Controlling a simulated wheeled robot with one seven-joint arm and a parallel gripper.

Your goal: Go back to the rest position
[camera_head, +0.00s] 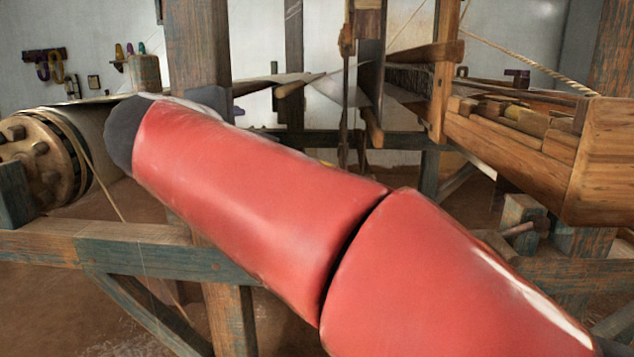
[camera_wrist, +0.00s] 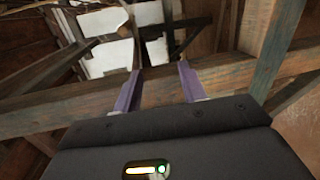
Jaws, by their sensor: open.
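My gripper (camera_wrist: 158,72) shows in the wrist view with its two purple-grey fingers apart and nothing between them. Behind the fingertips is a weathered wooden beam (camera_wrist: 80,110) of the loom frame; I cannot tell the distance to it. In the head view my red arm stretches from the lower right to the upper left, across the loom. The gripper itself is hidden in that view.
A horizontal loom beam (camera_head: 140,246) runs behind my arm at the lower left. A wooden roller with a round flanged end (camera_head: 40,160) is at the far left. A wooden box-like sley (camera_head: 540,140) is at the right. A post (camera_head: 198,50) stands behind my arm.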

